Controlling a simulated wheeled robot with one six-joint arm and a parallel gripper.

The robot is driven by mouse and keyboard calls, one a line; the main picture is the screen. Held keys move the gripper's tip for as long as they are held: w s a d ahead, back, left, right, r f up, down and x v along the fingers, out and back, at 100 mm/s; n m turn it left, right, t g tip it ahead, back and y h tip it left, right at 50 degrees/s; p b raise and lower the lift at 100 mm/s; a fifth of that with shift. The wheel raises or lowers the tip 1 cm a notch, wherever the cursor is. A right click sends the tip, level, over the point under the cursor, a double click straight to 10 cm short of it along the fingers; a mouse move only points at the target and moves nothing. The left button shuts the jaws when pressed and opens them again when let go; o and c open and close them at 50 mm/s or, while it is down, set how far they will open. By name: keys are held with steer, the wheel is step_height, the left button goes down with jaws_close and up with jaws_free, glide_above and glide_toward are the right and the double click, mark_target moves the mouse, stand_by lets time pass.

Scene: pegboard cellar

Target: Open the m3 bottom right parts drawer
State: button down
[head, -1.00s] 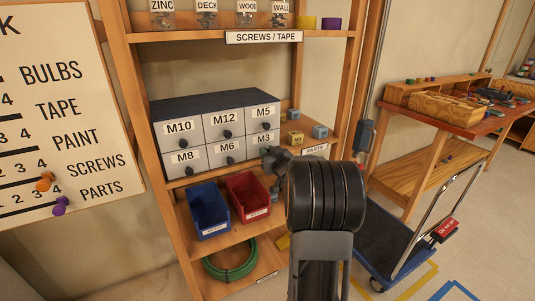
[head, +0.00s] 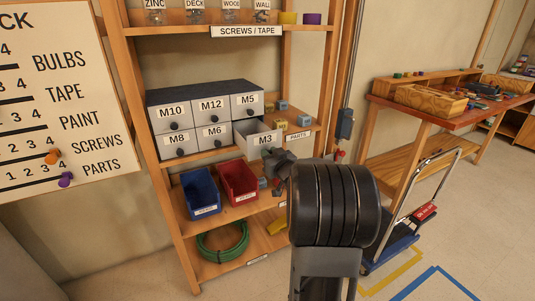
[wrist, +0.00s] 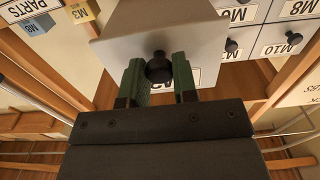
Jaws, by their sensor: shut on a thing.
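The M3 drawer (head: 260,139) is the bottom right one in the grey parts cabinet (head: 196,94). It is pulled out well past the other drawers, and its open top shows. My gripper (wrist: 159,72) is shut on the drawer's dark round knob (wrist: 159,68), with one green fingertip on each side of it. In the wrist view the picture is upside down and the grey drawer front (wrist: 150,25) fills the top, its label mostly hidden behind the gripper. In the head view my gripper (head: 272,168) is partly hidden by my arm.
Blue (head: 201,193) and red (head: 238,182) bins stand on the shelf below. Small blocks (head: 304,121) sit right of the cabinet. A trolley (head: 390,246) and a workbench (head: 420,115) stand at the right. The floor in front is open.

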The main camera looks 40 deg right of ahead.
steer(key=shift+s, duration=0.5)
steer(key=c, duration=0.9)
jaws_free()
steer(key=shift+w+a, duration=0.1)
steer(key=shift+s+a+p, duration=0.25)
steer(key=shift+s+a, duration=0.1)
steer(key=shift+s, duration=1.95)
steer(key=shift+s+a+p, duration=0.25)
steer(key=shift+s+a, duration=0.05)
steer(key=shift+s, duration=1.95)
steer(key=shift+s+a+p, duration=0.25)
steer(key=shift+s+a, duration=0.1)
steer(key=shift+s, duration=1.95)
